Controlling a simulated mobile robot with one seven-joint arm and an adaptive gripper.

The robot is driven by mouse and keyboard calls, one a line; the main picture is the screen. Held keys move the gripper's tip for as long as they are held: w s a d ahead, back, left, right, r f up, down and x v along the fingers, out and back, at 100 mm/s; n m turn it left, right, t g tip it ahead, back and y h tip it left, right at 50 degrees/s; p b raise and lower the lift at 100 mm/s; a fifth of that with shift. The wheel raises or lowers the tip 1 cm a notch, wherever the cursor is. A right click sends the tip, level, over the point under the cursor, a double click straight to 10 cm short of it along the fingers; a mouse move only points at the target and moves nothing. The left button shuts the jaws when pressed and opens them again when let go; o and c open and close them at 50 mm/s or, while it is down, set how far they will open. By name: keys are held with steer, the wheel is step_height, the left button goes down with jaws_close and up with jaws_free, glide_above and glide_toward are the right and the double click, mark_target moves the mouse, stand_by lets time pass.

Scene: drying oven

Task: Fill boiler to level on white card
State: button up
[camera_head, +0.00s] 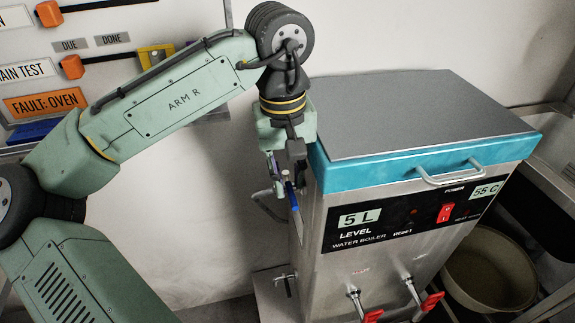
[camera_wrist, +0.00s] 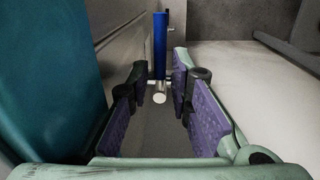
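The boiler (camera_head: 415,200) is a steel box with a teal-edged grey lid, which is shut. A pale card (camera_head: 360,219) reading "5 L" sits above "LEVEL" on its front. A blue valve handle (camera_head: 293,196) is at the boiler's left side. In the wrist view the blue handle (camera_wrist: 160,45) stands upright, with a round metal end (camera_wrist: 159,98) below it. My gripper (camera_head: 290,165) is beside the boiler's left side, pointing down. In the wrist view my gripper (camera_wrist: 161,75) is open, its purple pads on either side of the handle's line. I cannot tell whether they touch it. The water level is not visible.
A red power switch (camera_head: 446,212) and a "55 C" card (camera_head: 486,190) are on the front. Two red-handled taps (camera_head: 372,315) are below. A beige bucket (camera_head: 490,270) stands right of the boiler, near a steel sink. A wall board (camera_head: 45,100) hangs at left.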

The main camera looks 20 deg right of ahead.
steer(key=shift+c, duration=0.5)
jaws_close()
steer(key=shift+r, duration=0.1)
steer(key=shift+a+m+p, duration=0.1)
steer(key=shift+m+p, duration=0.4)
steer(key=shift+w+a+m+p, duration=0.15)
steer(key=shift+a+m+p, duration=0.15)
steer(key=shift+m+p, duration=0.65)
steer(key=shift+m, duration=0.25)
